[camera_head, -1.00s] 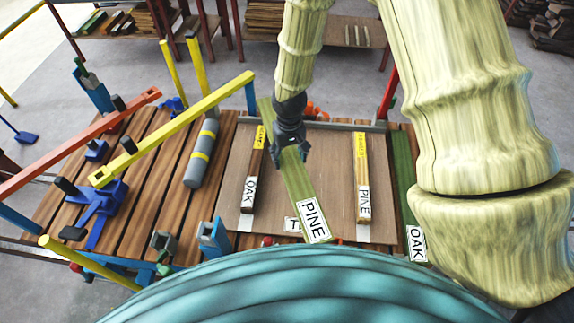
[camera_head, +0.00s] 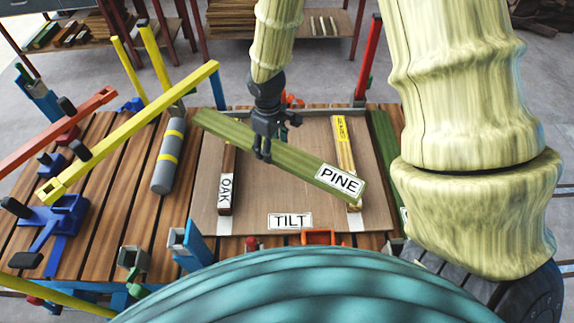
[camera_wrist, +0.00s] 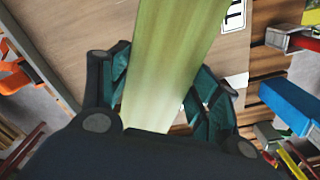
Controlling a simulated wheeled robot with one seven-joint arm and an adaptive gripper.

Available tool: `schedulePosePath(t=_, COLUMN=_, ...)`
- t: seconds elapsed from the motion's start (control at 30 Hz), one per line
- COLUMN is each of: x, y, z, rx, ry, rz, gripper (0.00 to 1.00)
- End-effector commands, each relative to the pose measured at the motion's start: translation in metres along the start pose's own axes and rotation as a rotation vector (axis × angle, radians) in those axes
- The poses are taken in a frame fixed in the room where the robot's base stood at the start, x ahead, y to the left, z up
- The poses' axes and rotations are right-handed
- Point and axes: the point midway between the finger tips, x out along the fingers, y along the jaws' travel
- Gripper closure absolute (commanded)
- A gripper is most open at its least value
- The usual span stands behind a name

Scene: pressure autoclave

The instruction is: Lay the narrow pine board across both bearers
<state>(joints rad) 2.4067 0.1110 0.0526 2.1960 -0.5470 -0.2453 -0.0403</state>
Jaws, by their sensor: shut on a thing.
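A green-tinted board labelled PINE (camera_head: 290,165) is held by my gripper (camera_head: 262,150) near its middle. The board also fills the centre of the wrist view (camera_wrist: 170,60), between the dark fingers (camera_wrist: 160,105). In the head view it slants from upper left to lower right, over the two bearers. The left bearer, labelled OAK (camera_head: 225,192), shows below the board. The right bearer (camera_head: 344,145) has a yellow tag at its far end, and its near end is mostly hidden by the board. I cannot tell whether the board touches either bearer.
The bearers lie on a flat brown panel with a TILT label (camera_head: 290,221). Another green board (camera_head: 384,140) lies right of the panel, partly hidden by my arm.

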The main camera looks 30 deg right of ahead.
Motion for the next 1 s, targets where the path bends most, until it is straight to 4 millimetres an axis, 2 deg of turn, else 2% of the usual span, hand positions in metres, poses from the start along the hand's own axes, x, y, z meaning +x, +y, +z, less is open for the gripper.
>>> schedulePosePath(t=0.03, x=0.012, y=0.003, z=0.004, rx=-0.043, ry=0.002, rz=0.0, gripper=0.79)
schedulePosePath(t=0.23, x=0.026, y=0.009, z=0.02, rx=-0.242, ry=0.003, rz=-0.002, gripper=0.79)
schedulePosePath(t=0.63, x=0.043, y=0.015, z=0.046, rx=-0.546, ry=0.007, rz=-0.006, gripper=0.79)
schedulePosePath(t=0.83, x=0.043, y=0.022, z=0.044, rx=-0.582, ry=0.008, rz=-0.007, gripper=0.79)
schedulePosePath(t=1.0, x=0.045, y=0.046, z=0.027, rx=-0.582, ry=0.008, rz=-0.008, gripper=0.79)
